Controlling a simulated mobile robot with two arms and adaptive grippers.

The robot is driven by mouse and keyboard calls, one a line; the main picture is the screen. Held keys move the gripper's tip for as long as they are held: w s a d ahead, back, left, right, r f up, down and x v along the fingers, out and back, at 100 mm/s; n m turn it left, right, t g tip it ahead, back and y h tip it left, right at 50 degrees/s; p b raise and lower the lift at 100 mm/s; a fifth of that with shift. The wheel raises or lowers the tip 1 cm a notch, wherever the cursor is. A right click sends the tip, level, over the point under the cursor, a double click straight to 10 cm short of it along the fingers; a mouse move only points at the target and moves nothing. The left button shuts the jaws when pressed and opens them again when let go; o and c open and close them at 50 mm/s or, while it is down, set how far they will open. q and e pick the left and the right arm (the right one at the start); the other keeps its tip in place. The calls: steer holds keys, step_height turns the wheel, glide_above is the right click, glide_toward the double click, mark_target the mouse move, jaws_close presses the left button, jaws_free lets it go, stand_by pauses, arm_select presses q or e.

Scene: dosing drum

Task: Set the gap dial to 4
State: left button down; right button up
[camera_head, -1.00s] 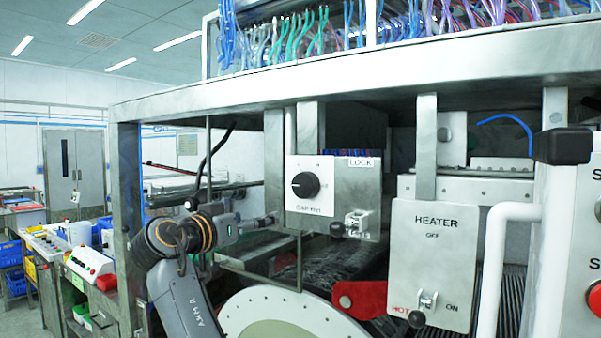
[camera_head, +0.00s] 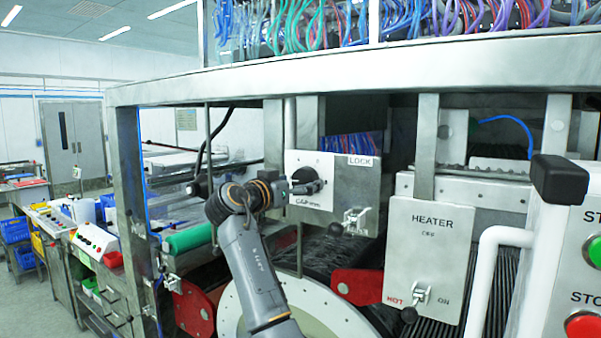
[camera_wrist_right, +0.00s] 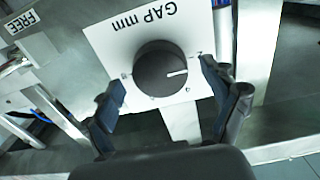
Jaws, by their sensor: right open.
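The gap dial is a round black knob with a white pointer line on a white plate (camera_head: 324,163) marked in mm. In the right wrist view the knob (camera_wrist_right: 158,62) and the "GAP mm" lettering appear upside down, and the pointer line points right. The scale numbers are too small to read. My right gripper (camera_wrist_right: 162,82) is open, with one finger on each side of the knob; I cannot tell whether they touch it. In the head view my right gripper (camera_head: 306,186) partly covers the dial. My left gripper is not in view.
A LOCK label (camera_head: 361,161) and a small toggle (camera_head: 354,221) sit right of the dial. A HEATER panel (camera_head: 430,250) with a toggle stands further right. Green (camera_head: 595,249) and red (camera_head: 584,326) buttons are at the right edge. A large pale drum (camera_head: 335,318) lies below.

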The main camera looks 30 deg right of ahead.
steer(key=shift+w+d, duration=0.2)
steer(key=shift+d, duration=0.2)
steer(key=shift+c, duration=0.2)
steer(key=c, duration=1.1)
